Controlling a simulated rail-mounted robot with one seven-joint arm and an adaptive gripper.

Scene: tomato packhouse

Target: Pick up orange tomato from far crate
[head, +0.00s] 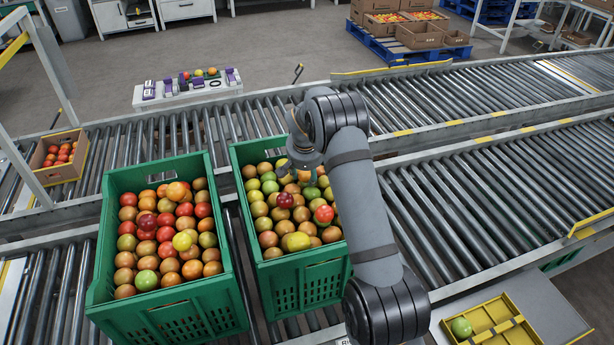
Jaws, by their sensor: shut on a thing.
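Two green crates full of mixed tomatoes stand side by side on the roller conveyor. My gripper (300,172) is over the back part of the right crate (305,288), pointing down among the tomatoes. It is shut on a tomato, which looks to be the orange tomato (304,176) at its fingertips. My wrist and fingers hide part of that tomato, and I cannot tell whether it is clear of those around it. The left crate (170,318) holds red, orange, brown, yellow and green tomatoes.
A yellow divided tray (497,322) with a green tomato (461,327) is at the lower right. A cardboard box (62,170) of red tomatoes is at the left. A white stand (188,93) with small items is behind the conveyor. The rollers at right are clear.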

